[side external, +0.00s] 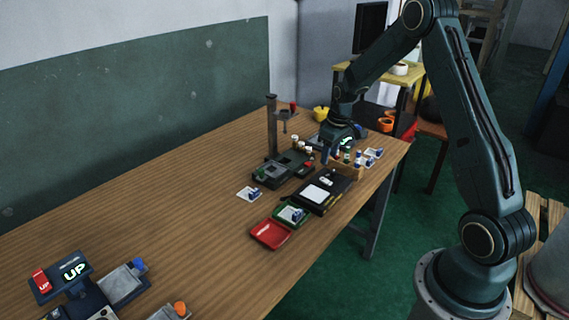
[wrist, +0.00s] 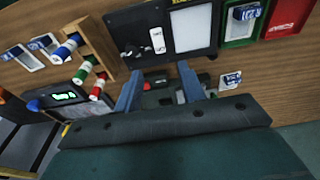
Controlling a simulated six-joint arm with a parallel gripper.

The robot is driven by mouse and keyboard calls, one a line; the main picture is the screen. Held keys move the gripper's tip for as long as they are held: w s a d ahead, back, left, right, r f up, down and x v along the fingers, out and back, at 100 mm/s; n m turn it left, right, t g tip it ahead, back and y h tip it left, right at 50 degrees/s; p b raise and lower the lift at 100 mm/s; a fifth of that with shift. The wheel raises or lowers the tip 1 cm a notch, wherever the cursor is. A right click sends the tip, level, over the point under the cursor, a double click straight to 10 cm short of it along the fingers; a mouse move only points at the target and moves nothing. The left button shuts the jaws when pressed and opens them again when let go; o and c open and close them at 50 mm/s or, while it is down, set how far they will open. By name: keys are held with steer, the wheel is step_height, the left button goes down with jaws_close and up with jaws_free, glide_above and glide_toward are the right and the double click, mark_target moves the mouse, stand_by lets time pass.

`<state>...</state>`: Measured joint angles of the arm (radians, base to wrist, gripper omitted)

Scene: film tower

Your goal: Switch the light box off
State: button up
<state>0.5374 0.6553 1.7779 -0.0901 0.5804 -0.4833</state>
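The light box is a black case (side external: 344,187) with a bright white panel (side external: 317,193) on top, standing on the wooden table. In the wrist view its white panel (wrist: 192,30) shows at the top, with a small white switch (wrist: 158,40) and dark knobs (wrist: 134,50) beside it. I cannot tell which way the switch is set. My gripper (wrist: 160,84) is open, its two blue fingers apart with nothing held between them. In the side view my gripper (side external: 338,157) hangs above the table behind the light box, apart from the switch.
A wooden rack (wrist: 98,45) with colored rolls stands close to the light box. A green tray (side external: 291,215) and a red tray (side external: 271,234) lie in front. A dark stand with a post (side external: 272,130) is behind. The table's left middle is clear.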

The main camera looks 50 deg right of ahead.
steer(key=r, duration=0.5)
steer(key=shift+s+r, duration=0.15)
steer(key=shift+s, duration=0.25)
steer(key=s+a+r+t, duration=0.1)
steer(key=s+a+r, duration=0.3)
steer(key=a+r, duration=0.35)
steer(key=s+a+r+t, duration=0.1)
steer(key=s+a+r, duration=0.4)
steer(key=a+r, duration=0.25)
steer(key=s+a+r+t, duration=0.1)
steer(key=s+a, duration=0.3)
steer(key=s, duration=0.4)
steer(key=s+a+r+t, duration=0.1)
steer(key=s+a, duration=0.3)
steer(key=s, duration=0.4)
steer(key=shift+a+r, duration=0.25)
steer(key=shift+a, duration=0.1)
